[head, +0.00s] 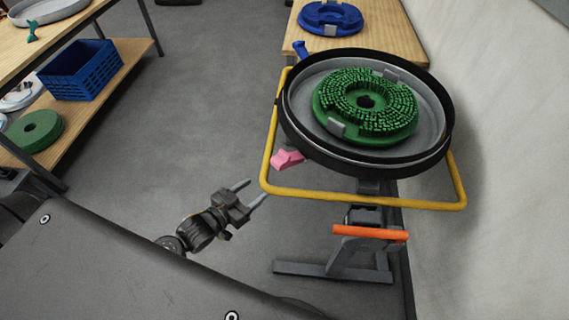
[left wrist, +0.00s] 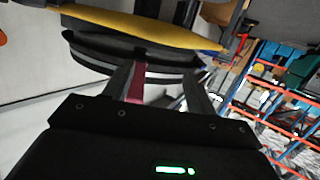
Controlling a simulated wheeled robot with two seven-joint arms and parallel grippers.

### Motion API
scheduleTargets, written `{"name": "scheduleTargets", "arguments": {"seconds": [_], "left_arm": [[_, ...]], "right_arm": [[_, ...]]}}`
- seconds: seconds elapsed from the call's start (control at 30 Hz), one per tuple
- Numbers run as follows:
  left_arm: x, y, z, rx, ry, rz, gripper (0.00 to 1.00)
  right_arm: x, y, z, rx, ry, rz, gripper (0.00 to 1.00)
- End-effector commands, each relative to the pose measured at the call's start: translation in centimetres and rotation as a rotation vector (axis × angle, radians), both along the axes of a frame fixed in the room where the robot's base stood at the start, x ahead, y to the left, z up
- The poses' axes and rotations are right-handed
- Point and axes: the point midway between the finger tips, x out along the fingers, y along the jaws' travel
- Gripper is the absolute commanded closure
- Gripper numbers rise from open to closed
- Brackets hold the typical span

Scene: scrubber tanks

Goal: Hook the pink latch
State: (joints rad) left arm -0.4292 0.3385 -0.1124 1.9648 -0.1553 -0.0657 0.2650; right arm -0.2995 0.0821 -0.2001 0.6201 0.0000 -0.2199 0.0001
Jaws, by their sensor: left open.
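The pink latch (head: 287,160) sits on the left side of the round black-rimmed tank (head: 292,130), close to the yellow tube frame (head: 267,150). A dark pink strip (left wrist: 137,86), likely the latch, shows beside one finger in the left wrist view. My left gripper (head: 257,192) is open, with nothing seen held. Its fingertips are below and left of the latch, apart from it in the head view. In the left wrist view, the open fingers (left wrist: 160,72) point toward the tank's underside. My right gripper is not in view.
A green bristled brush (head: 328,97) lies in the tank. An orange bar (head: 370,233) is on the stand below. A bench with a blue brush (head: 330,17) stands behind; shelves with a blue crate (head: 82,70) stand at left. Grey floor between is clear.

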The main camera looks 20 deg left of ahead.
Motion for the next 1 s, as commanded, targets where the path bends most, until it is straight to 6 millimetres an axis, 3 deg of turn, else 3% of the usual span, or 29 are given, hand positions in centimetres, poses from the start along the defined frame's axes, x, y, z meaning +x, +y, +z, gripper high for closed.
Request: {"name": "scheduleTargets", "arguments": {"seconds": [0.03, 0.1, 0.27, 0.57, 1.0], "left_arm": [[-0.1, -0.6, 2.4, -0.014, -0.057, -0.027, 0.44], [-0.3, -1.3, 5.1, -0.033, -0.114, -0.053, 0.44], [-0.7, -2.1, 8.3, -0.052, -0.175, -0.086, 0.44], [0.6, -2.8, 8.7, -0.057, -0.182, -0.087, 0.44], [7.5, -6.1, 8.7, -0.056, -0.180, -0.086, 0.44]], "right_arm": [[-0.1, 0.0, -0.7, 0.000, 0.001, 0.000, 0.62], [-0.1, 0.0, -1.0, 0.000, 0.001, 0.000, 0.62], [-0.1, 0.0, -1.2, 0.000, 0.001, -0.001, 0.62], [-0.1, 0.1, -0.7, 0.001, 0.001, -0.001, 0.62], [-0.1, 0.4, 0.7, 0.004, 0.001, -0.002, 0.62]]}}
